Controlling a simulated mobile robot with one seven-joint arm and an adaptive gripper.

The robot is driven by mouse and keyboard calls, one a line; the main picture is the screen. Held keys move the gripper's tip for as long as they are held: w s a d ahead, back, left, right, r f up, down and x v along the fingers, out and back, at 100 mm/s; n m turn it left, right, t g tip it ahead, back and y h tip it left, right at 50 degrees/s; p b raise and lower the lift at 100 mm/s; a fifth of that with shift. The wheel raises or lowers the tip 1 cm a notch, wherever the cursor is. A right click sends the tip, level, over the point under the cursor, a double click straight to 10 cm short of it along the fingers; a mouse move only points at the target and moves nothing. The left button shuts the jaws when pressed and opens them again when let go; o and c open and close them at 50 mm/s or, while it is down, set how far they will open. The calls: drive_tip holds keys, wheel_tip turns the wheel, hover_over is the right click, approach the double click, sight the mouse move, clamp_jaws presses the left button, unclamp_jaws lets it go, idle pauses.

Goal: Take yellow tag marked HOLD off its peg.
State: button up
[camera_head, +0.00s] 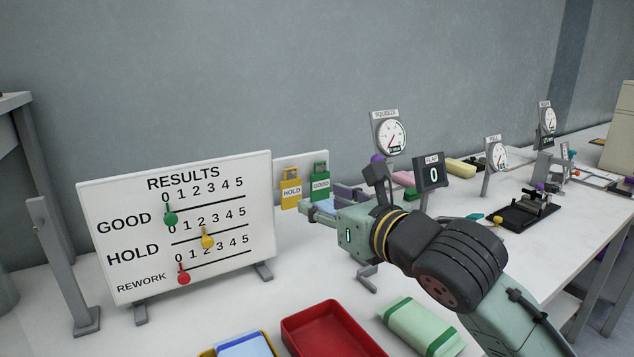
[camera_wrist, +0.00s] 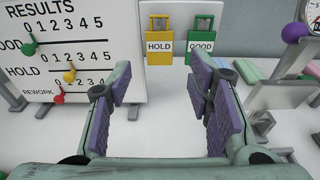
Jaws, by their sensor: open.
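The yellow tag marked HOLD (camera_head: 291,189) hangs on a small white board (camera_head: 315,158) behind the results board. In the wrist view the HOLD tag lies ahead, between and beyond the fingertips. In the head view my gripper (camera_head: 325,203) is in front of the tags, apart from the yellow one.
The results board (camera_head: 180,220) with green, yellow and red sliders stands at left. A red tray (camera_head: 330,330) and a green package (camera_head: 420,325) lie at the front. A dial marked SQUEEZE (camera_head: 390,134) and a display marked FLAP (camera_head: 429,172) stand to the right of the tags.

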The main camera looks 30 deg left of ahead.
sight(292, 193)
drive_tip(key=shift+f+p+x, duration=0.15)
drive_tip(key=shift+p+x, duration=0.4)
drive_tip(key=shift+x, duration=1.2)
drive_tip(key=shift+f+p+x, duration=0.15)
drive_tip(key=shift+p+x, duration=0.45)
drive_tip(key=shift+x, duration=1.2)
drive_tip(key=shift+f+p+x, duration=0.15)
drive_tip(key=shift+p+x, duration=0.4)
drive_tip(key=shift+x, duration=1.2)
drive_tip(key=shift+d, duration=0.1)
drive_tip(key=shift+c, duration=0.2)
drive_tip(key=c, duration=0.6)
